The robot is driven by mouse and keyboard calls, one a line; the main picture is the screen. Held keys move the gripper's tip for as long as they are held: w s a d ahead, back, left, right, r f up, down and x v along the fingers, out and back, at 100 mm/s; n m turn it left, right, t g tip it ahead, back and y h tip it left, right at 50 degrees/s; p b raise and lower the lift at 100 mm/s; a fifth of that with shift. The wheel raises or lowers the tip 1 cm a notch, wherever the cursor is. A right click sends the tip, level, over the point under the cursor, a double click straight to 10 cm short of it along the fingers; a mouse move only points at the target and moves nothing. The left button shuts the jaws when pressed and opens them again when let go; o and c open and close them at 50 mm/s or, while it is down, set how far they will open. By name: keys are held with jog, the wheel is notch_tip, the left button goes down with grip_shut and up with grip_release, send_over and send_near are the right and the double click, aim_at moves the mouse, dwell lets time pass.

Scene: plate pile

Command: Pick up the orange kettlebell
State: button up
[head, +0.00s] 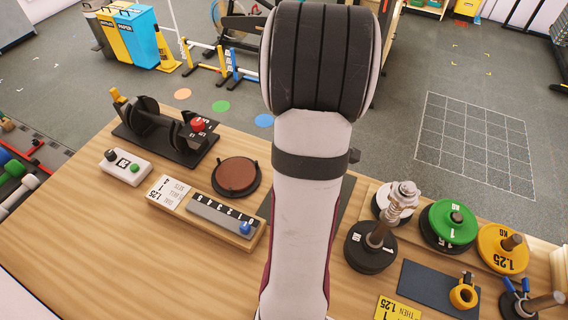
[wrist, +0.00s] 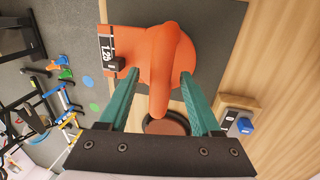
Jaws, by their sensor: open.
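The orange kettlebell (wrist: 165,50) shows in the wrist view, over a dark mat (wrist: 222,22). Its curved handle comes down between the two teal fingers of my gripper (wrist: 160,74). My gripper is open, with one finger on each side of the handle. I cannot tell whether either finger touches it. A flat orange part with a white "1.25" label and a small black block shows at the kettlebell's left. In the head view my arm hides the kettlebell and the gripper; only part of the dark mat (head: 343,205) shows.
A brown round pad (head: 236,177) and a numbered slider board (head: 222,219) lie left of my arm. A black cradle (head: 165,135) stands behind. Right are a plate post (head: 384,225), a green plate (head: 448,223) and a yellow plate (head: 502,247). The front left wood is bare.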

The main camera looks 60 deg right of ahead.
jog(key=shift+d+f, duration=0.1)
jog(key=shift+f, duration=0.5)
grip_shut()
jog(key=shift+d+r, duration=0.1)
jog(key=shift+r, duration=0.05)
dwell(0.8)
